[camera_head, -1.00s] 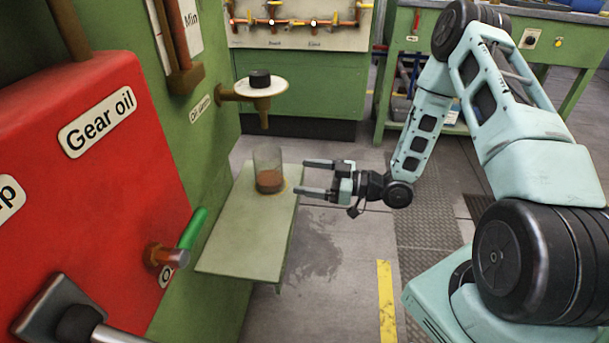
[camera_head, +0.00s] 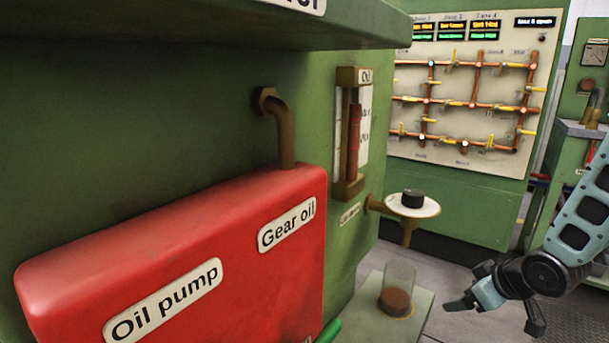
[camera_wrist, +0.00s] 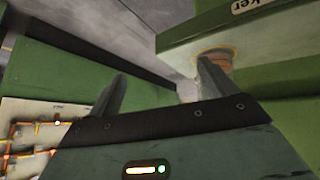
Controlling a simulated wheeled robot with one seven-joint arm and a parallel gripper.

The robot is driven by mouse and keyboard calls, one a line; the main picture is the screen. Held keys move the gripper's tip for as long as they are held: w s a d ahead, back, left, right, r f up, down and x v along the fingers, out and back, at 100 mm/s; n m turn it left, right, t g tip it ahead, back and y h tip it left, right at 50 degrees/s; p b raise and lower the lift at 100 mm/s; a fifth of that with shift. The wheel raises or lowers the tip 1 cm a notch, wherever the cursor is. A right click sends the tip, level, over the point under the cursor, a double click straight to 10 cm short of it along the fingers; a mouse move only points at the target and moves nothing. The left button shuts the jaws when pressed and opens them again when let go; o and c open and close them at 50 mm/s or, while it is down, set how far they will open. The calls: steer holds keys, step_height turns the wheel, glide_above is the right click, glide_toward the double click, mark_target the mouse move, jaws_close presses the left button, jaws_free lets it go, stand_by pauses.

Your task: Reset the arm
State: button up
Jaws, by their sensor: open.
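My gripper (camera_head: 460,302) is at the lower right of the head view, to the right of a clear beaker, with a gap between them. In the wrist view my gripper (camera_wrist: 158,85) has its two fingers wide apart, with nothing held between them. The beaker (camera_head: 399,273) holds brown liquid at its bottom and stands upright on a green shelf (camera_head: 366,304). In the wrist view the beaker's base (camera_wrist: 218,57) shows partly behind the right finger, with an orange ring around it. My arm reaches in from the right edge.
A red oil pump box (camera_head: 230,225) and a green machine wall (camera_head: 140,120) fill the left. A white round plate with a black knob (camera_head: 412,198) juts out above the beaker. A pipe panel (camera_head: 465,90) stands behind. Grey floor shows between the shelf and the panel.

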steer(key=s+a+r+m+g+h, duration=0.3)
steer(key=s+r+m, duration=0.45)
steer(key=s, duration=0.75)
steer(key=s+a+r+n+g+y, duration=0.1)
steer(key=s+a+r+n+g, duration=0.1)
steer(key=s+a+n, duration=0.45)
steer(key=s+a+r+n+g, duration=0.25)
steer(key=s+a, duration=0.45)
steer(key=a, duration=0.5)
step_height(320, 180, up, 20)
steer(key=p, duration=2)
steer(key=shift+w+d+f, duration=0.15)
steer(key=shift+w+d, duration=0.15)
steer(key=shift+d, duration=0.05)
